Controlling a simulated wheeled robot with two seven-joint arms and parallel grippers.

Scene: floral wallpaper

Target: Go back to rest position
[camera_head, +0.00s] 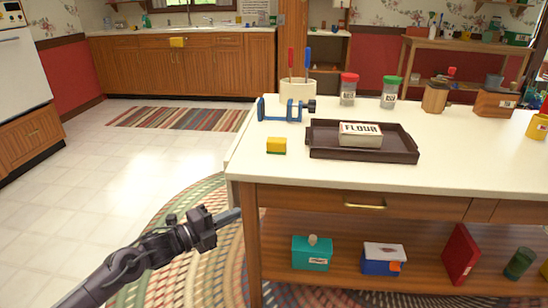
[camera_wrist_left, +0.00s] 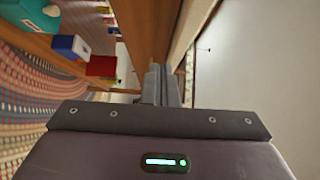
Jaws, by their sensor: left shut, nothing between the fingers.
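My left gripper (camera_head: 229,217) is in front of the left end of the wooden kitchen island, below its white top (camera_head: 460,155). Its fingers are shut together with nothing between them. In the left wrist view the two dark fingers (camera_wrist_left: 160,86) lie side by side, pointing along the island's wooden side. I cannot tell from the head view whether the fingertips touch the island's leg. My right gripper is in neither view.
On the island stand a dark tray (camera_head: 330,151) with a flour box (camera_head: 361,134), a yellow-green sponge (camera_head: 276,146), a blue clamp (camera_head: 285,109) and shakers. The lower shelf holds a teal box (camera_head: 312,253), a blue-white box (camera_head: 383,260) and a red book (camera_head: 460,254). Open floor lies left.

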